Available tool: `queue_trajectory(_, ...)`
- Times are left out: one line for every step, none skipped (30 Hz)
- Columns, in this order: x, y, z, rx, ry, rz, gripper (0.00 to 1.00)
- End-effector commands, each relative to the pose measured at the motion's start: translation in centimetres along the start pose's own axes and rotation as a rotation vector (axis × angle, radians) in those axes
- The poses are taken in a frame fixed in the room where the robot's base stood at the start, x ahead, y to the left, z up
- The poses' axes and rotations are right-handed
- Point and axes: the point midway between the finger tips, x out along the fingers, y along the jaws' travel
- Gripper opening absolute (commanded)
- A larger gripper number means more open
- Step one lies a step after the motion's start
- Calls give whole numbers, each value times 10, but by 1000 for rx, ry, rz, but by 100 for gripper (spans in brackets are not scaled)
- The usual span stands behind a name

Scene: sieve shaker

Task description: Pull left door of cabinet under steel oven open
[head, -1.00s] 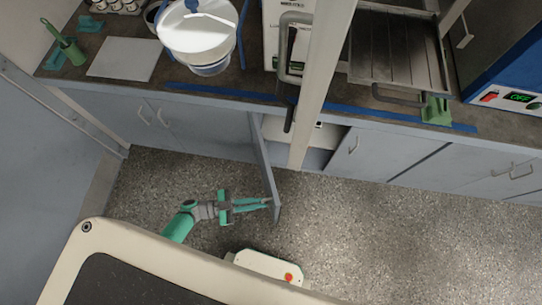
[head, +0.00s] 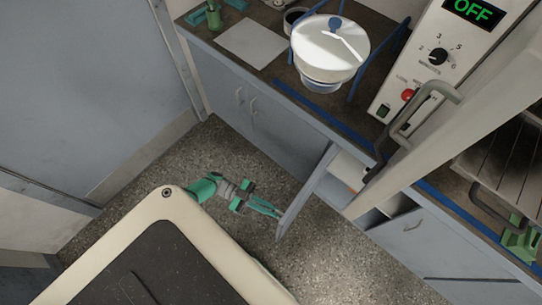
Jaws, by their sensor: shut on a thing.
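The grey-blue left cabinet door (head: 307,193) stands swung out from the cabinet front, showing edge-on with its free end towards me. My gripper (head: 277,212) has its teal fingers shut at the door near that free end. The handle on the door is hidden, so I cannot tell whether the fingers hold the handle or the door edge. Part of the cabinet interior (head: 349,169) shows behind the door. The right cabinet door (head: 412,232) is closed. The steel oven above is only partly in view, with its rack (head: 505,150) at the right.
A pale upright door panel (head: 470,125) with a grey handle (head: 412,120) stands out above the cabinet and hides part of it. Closed cabinet doors (head: 245,105) lie to the left. A white bowl (head: 325,60) stands on the counter. Speckled floor (head: 330,262) is bare around the door.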

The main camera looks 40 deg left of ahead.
Motion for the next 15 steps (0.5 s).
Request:
queue_trajectory(3,-12,-1,11,1,-29,0)
queue_trajectory(3,-12,-1,11,1,-29,0)
queue_trajectory(3,-12,-1,11,1,-28,0)
queue_trajectory(4,-12,-1,11,1,-28,0)
queue_trajectory(4,-12,-1,11,1,-28,0)
queue_trajectory(4,-12,-1,11,2,-27,0)
queue_trajectory(4,-12,-1,11,2,-27,0)
queue_trajectory(4,-12,-1,11,2,-27,0)
queue_trajectory(4,-12,-1,11,2,-27,14)
queue_trajectory(4,-12,-1,11,2,-28,21)
queue_trajectory(4,-12,-1,10,1,-29,27)
queue_trajectory(3,-11,-1,10,1,-29,27)
queue_trajectory(2,-11,-1,10,1,-29,27)
queue_trajectory(2,-11,-1,9,1,-28,27)
queue_trajectory(2,-10,-1,9,0,-28,27)
